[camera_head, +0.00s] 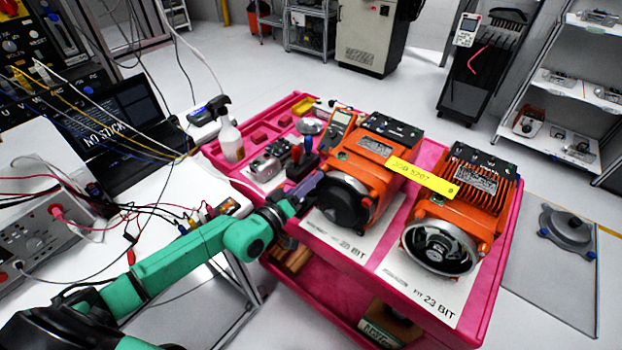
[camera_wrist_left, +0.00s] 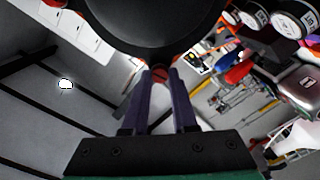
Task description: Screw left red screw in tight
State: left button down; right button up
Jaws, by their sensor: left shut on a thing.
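The left orange motor (camera_head: 378,165) stands on the pink cart, with a round black cover (camera_head: 345,203) on its front. The cover also fills the top of the left wrist view (camera_wrist_left: 150,28). My left gripper (camera_head: 316,182) reaches in from the left to the left edge of this cover. In the left wrist view, the purple fingers (camera_wrist_left: 160,82) close around a small red screw (camera_wrist_left: 160,75) at the cover's lower rim. The screw is hidden in the head view. How deep it sits cannot be told. My right gripper is not in view.
A second orange motor (camera_head: 458,205) stands to the right, with a yellow strip (camera_head: 424,180) between the two. A spray bottle (camera_head: 229,135) and tools stand on the cart's (camera_head: 480,322) back left. A white table (camera_head: 165,205) with cables lies left, under my arm.

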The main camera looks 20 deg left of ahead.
pick_arm(q)
jog(key=shift+s+f+m, duration=0.1)
jog(key=shift+f+m, duration=0.25)
jog(key=shift+m, duration=0.75)
jog(key=c, duration=0.7)
grip_release()
jog(key=shift+s+r, duration=0.1)
jog(key=shift+r, duration=0.15)
jog(key=v, duration=1.4)
jog(key=shift+s+a, duration=0.1)
jog(key=shift+s, duration=0.2)
